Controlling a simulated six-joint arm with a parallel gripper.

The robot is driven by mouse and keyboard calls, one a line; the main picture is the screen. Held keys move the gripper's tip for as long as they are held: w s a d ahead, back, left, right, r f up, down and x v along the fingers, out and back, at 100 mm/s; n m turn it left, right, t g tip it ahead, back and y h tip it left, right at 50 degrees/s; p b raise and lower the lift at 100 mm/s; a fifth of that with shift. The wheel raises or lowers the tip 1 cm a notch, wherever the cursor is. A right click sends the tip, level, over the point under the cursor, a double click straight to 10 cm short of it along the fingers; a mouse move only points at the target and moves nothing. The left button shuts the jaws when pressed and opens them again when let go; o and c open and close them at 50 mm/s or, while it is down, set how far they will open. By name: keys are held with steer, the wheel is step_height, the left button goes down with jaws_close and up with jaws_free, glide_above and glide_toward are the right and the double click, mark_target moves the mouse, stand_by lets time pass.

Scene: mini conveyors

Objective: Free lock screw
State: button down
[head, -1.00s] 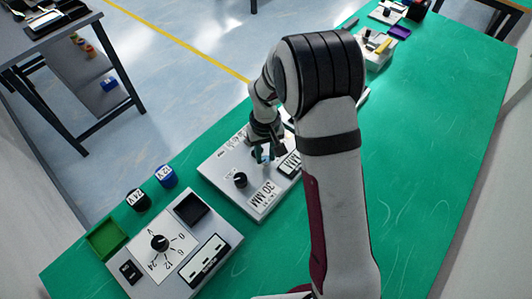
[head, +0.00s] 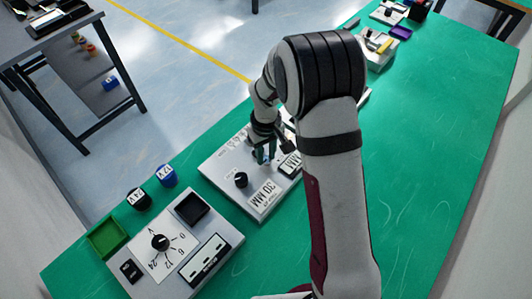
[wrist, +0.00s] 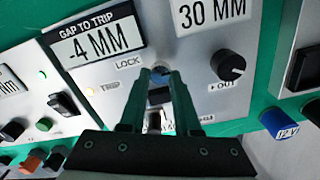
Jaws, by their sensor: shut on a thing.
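My gripper (wrist: 160,76) is shut on the lock screw (wrist: 159,96), a small blue-topped piece beside the word LOCK on a light grey panel (wrist: 205,85). The dark green fingers stand on both sides of it and hide much of it. In the head view my gripper (head: 268,152) is over the same panel (head: 218,170), and the screw is mostly hidden there. A black knob (wrist: 231,65) marked + OUT sits right of the screw. The gap display (wrist: 93,42) reads -4 MM, and a label (wrist: 212,12) reads 30 MM.
A second panel with a numbered dial (head: 160,242) stands at the front left. A blue cylinder (head: 167,176), a black cylinder (head: 138,199) and a green tray (head: 107,238) are near it. The green bench (head: 430,180) right of my arm is clear.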

mark_target(266, 158)
steer(key=c, duration=0.6)
jaws_free()
step_height(266, 158, up, 16)
steer(key=shift+f, duration=0.1)
steer(key=s+d+m, duration=0.1)
steer(key=s+m, duration=0.2)
steer(key=s, duration=0.6)
steer(key=s+d+r+m+y, duration=0.1)
steer(key=s+m, duration=0.3)
steer(key=s, duration=0.5)
steer(key=s+d+m, duration=0.1)
steer(key=s+m, duration=0.2)
steer(key=s, duration=0.6)
steer(key=shift+s+d+r+m+y, duration=0.1)
steer(key=shift+s+r+m+y, duration=0.05)
steer(key=shift+r+m+y, duration=0.2)
